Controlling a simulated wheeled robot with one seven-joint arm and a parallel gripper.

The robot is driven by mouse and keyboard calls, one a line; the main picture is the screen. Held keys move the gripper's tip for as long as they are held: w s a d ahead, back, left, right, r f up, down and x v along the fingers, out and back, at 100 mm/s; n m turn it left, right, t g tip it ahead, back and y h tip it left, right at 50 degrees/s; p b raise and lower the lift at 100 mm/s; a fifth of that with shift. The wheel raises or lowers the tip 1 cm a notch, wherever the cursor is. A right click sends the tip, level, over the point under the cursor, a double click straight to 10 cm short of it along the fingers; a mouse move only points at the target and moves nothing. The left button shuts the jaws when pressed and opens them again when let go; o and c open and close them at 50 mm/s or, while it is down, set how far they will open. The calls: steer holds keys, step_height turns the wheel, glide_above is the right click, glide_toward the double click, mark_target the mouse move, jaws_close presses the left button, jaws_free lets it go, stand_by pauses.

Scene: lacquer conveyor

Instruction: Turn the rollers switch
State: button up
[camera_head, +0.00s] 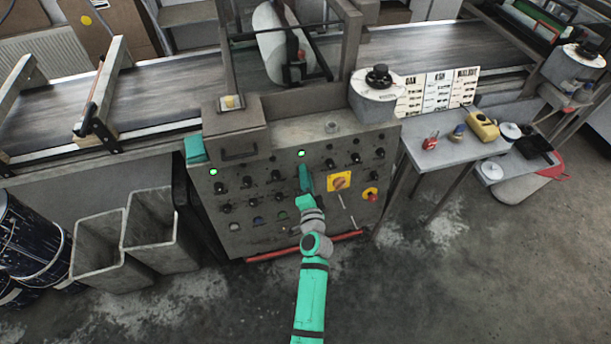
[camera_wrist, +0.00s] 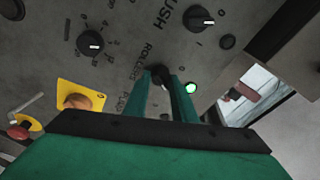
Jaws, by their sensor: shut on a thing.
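The rollers switch (camera_wrist: 158,71) is a small black knob on the grey control panel (camera_head: 240,229). Its lettering, which reads like ROLLERS, runs beside it in the wrist view. My gripper (camera_head: 305,180) reaches the panel's upper middle, below a lit green lamp (camera_head: 301,153). In the wrist view my gripper (camera_wrist: 167,78) has its two green fingers closed around the knob. The fingers hide much of the knob, so its pointer direction cannot be read.
Other black knobs surround it, including one by the BRUSH label (camera_wrist: 202,20). A yellow-plated rotary switch (camera_head: 339,181) and a red stop button (camera_head: 370,194) lie to the right. A red bar (camera_head: 304,246) runs along the panel's foot. Two grey bins (camera_head: 158,230) stand left.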

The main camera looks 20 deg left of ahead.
steer(key=o, duration=1.1)
steer(key=shift+c, duration=0.2)
steer(key=v, duration=1)
steer(key=shift+s, duration=0.45)
steer(key=shift+d, duration=0.15)
